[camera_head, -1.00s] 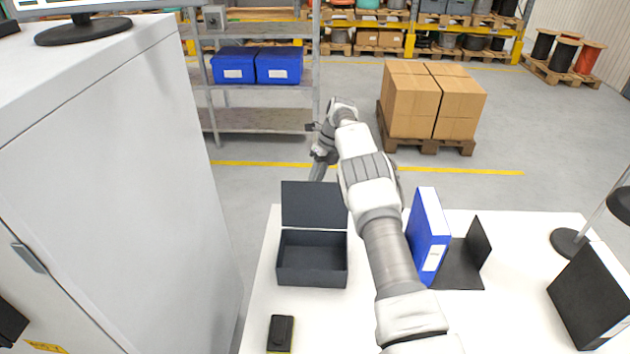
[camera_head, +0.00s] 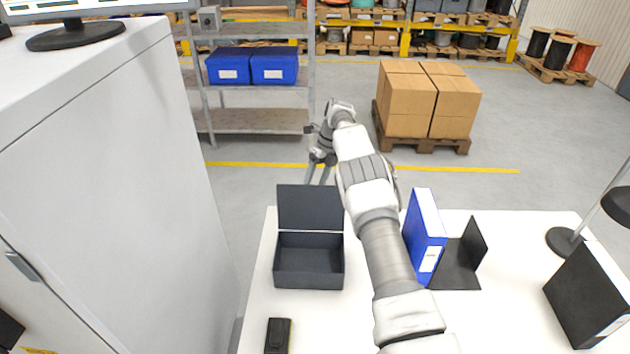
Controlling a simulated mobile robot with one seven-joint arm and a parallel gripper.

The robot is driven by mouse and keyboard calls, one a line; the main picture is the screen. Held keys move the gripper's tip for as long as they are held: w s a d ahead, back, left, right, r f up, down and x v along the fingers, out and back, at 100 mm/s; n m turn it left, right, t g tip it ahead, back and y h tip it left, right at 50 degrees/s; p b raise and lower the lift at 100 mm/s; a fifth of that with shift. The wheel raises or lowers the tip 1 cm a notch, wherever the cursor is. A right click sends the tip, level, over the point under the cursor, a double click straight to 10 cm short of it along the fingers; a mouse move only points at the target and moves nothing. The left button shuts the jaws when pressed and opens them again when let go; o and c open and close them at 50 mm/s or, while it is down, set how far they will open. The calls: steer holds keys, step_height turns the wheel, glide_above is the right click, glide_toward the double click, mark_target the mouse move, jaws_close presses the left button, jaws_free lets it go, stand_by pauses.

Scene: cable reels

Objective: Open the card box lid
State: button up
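The card box (camera_head: 309,276) is a dark grey box on the white table, left of my arm. Its lid (camera_head: 310,208) stands up at the back edge, and the inside of the box shows empty. My gripper (camera_head: 320,168) is beyond the back of the table, above and behind the lid and apart from it in the picture. Its two fingers point down with a gap between them, and nothing shows between them.
A blue binder (camera_head: 425,238) and a black bookend (camera_head: 462,262) stand right of my arm. A black binder (camera_head: 590,295) and a lamp (camera_head: 566,241) are at the right. A small black device (camera_head: 278,335) lies in front of the box. A grey cabinet (camera_head: 110,190) borders the left.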

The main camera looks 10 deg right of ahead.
steer(key=p+v, duration=0.9)
steer(key=v, duration=0.3)
steer(key=shift+p, duration=0.4)
steer(key=shift+s+d+f, duration=0.1)
